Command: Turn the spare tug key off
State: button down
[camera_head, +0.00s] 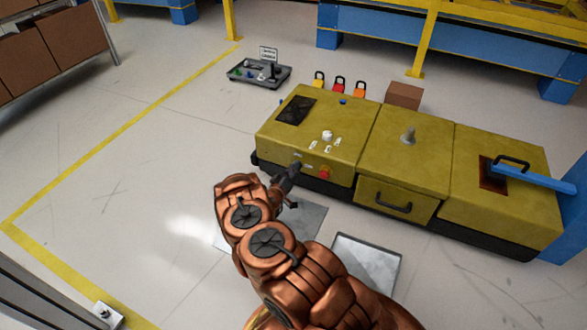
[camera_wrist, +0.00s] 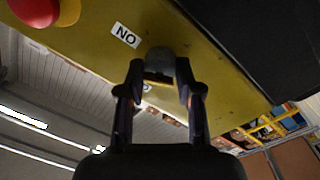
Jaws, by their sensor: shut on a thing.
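The yellow tug (camera_head: 335,140) stands on the floor in the head view. My gripper (camera_head: 292,168) reaches its front face, left of a red button (camera_head: 325,173). In the wrist view, my gripper (camera_wrist: 160,76) is shut on a grey rounded key (camera_wrist: 161,58) on the yellow panel. A white label (camera_wrist: 125,35) beside the key reads ON, seen upside down. Another small white label (camera_wrist: 146,86) is mostly hidden between the fingers. The red button (camera_wrist: 36,8) is at the upper left of the wrist view. I cannot tell the key's turned position.
A grey tray (camera_head: 258,75) with small items and a sign lies behind the tug. Several coloured padlocks (camera_head: 339,85) and a brown box (camera_head: 403,95) stand behind it too. A blue bar (camera_head: 535,179) lies at the right end. The floor at left is clear.

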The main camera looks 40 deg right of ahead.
jog(key=n, duration=0.6)
jog(key=shift+n+p, duration=0.3)
jog(key=shift+n, duration=0.1)
jog(key=n+t, duration=0.1)
jog(key=n, duration=0.5)
jog(key=shift+d+f+n, duration=0.1)
jog(key=shift+f+n, duration=0.05)
jog(key=shift+n, duration=0.15)
jog(key=c, duration=0.8)
grip_release()
jog(key=shift+o, duration=0.2)
jog(key=v, duration=1.2)
